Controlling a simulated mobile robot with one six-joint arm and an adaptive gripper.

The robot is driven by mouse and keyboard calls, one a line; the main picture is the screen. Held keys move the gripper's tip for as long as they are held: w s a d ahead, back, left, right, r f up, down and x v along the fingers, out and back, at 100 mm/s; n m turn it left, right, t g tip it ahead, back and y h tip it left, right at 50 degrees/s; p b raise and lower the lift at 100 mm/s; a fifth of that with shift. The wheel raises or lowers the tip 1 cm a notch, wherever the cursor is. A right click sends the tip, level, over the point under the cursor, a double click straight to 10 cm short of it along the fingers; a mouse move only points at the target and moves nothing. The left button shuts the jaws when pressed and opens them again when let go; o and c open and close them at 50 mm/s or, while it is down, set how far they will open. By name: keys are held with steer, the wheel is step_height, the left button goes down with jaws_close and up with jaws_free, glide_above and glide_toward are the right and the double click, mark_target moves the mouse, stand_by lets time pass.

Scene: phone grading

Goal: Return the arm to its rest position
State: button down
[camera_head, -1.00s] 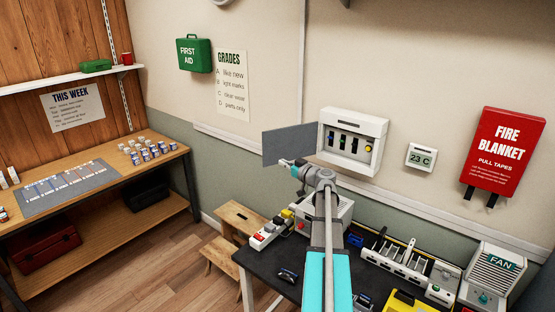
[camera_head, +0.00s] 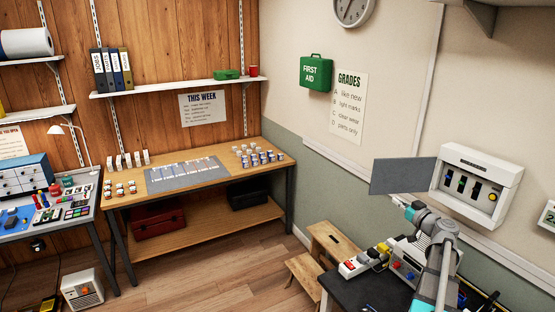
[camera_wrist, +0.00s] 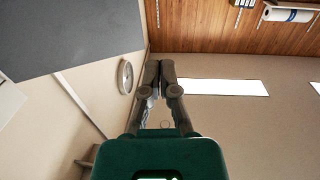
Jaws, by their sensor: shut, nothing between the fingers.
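My arm (camera_head: 440,240) rises at the lower right of the head view, over the black table. My gripper (camera_head: 397,202) is at its upper end, just below a grey panel in the picture. In the wrist view my gripper (camera_wrist: 160,66) shows with its two fingers together and nothing between them. It points toward the upper wall and ceiling area, with no object touching it.
The grey panel (camera_head: 403,176) stands out beside the white wall box (camera_head: 478,181); a grey surface (camera_wrist: 60,38) fills the wrist view's upper left. The black table (camera_head: 365,292) holds several devices.

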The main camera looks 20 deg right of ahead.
steer(key=w+a+f+n+g+y, duration=0.1)
steer(key=a+f+g+y, duration=0.2)
steer(key=a, duration=0.6)
steer(key=w+a+f+g+b, duration=0.1)
steer(key=w+a+f+g, duration=0.3)
steer(key=a, duration=0.6)
steer(key=s+a+f+n+g+y, duration=0.15)
steer(key=a+f, duration=0.25)
steer(key=a, duration=0.5)
steer(key=s+a+f+m+g+h, duration=0.1)
steer(key=s+a+f+g+h, duration=0.1)
steer(key=a, duration=0.5)
steer(key=s+a+f+m+g+h+b, duration=0.1)
steer(key=s+a+f+g, duration=0.3)
steer(key=s+a, duration=0.2)
steer(key=s+a+f+m+g+h, duration=0.1)
steer(key=s+a+f+g+h, duration=0.1)
steer(key=a, duration=0.6)
step_height(320, 180, down, 2)
steer(key=shift+s+g+h, duration=0.35)
steer(key=shift+s+g, duration=0.4)
steer(key=shift+s, duration=0.5)
steer(key=shift+a, duration=0.15)
